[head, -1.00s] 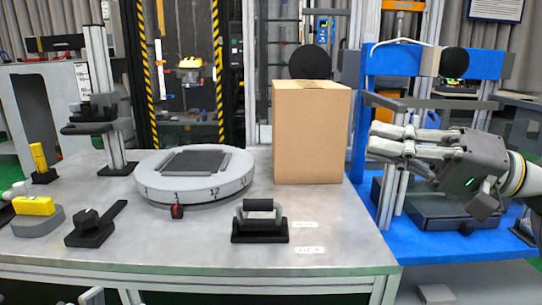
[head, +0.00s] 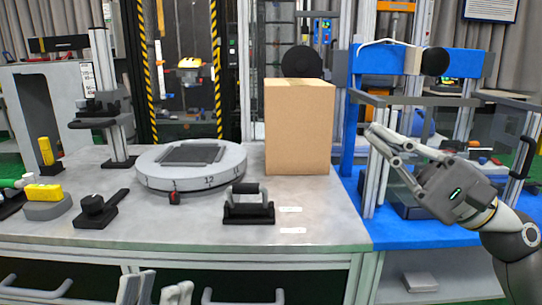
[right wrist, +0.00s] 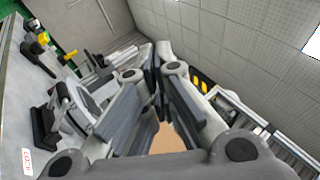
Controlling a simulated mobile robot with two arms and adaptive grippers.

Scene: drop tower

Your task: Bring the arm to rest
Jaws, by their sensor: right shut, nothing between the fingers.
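My right gripper (head: 374,134) is at the right of the head view, raised in front of the blue stand and pointing up and to the left. Its fingers are together with nothing between them. In the right wrist view the fingertips (right wrist: 156,62) also meet, and no object is held. My left gripper (head: 158,290) shows only as fingertips at the bottom edge, in front of the workbench. A gap shows between its fingers, and the rest of it is out of frame.
A cardboard box (head: 299,128) stands on the grey workbench (head: 330,222), left of my right gripper. A round numbered dial (head: 190,178), a black-based handle (head: 248,207) and a black lever block (head: 97,210) are also on it. A clear-walled blue station (head: 425,241) lies behind my right arm.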

